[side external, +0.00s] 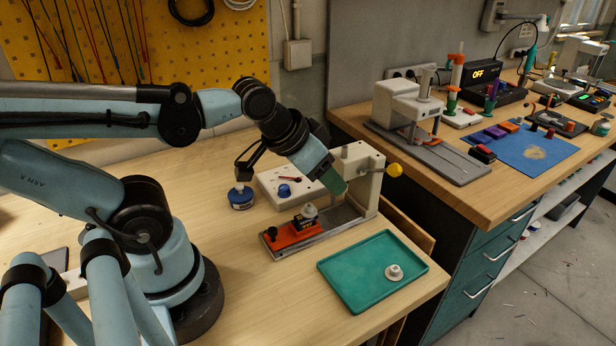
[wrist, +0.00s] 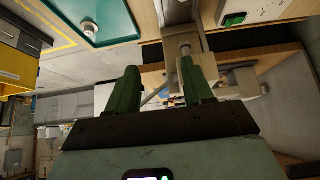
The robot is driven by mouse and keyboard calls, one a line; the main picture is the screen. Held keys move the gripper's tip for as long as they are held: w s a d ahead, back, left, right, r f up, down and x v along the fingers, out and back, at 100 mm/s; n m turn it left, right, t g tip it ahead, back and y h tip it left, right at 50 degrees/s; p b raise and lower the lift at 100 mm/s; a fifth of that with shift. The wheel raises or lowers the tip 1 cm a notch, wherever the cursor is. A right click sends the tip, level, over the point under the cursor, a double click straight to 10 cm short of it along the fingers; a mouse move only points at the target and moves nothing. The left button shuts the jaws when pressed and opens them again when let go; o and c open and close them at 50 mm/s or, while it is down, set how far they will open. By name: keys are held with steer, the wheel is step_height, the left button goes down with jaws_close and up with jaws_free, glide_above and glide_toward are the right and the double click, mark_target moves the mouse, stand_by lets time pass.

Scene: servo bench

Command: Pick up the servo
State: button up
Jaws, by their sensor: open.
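The servo (side external: 304,222) looks like a small dark block with a pale top piece. It sits in the orange holder (side external: 290,236) on the grey base of the bench press. My gripper (side external: 337,184) is above and to the right of it, close to the press, tilted and clear of the servo. In the wrist view my gripper (wrist: 163,82) shows two green fingers spread apart with nothing between them. I cannot make out the servo in the wrist view.
The cream press (side external: 358,165) with a yellow knob stands right behind my gripper. A green tray (side external: 345,284) with a white round part (side external: 394,272) lies in front.

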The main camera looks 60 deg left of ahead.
steer(key=g, duration=0.7)
glide_above(304, 213)
steer(key=shift+f, duration=5.7)
steer(key=c, duration=0.8)
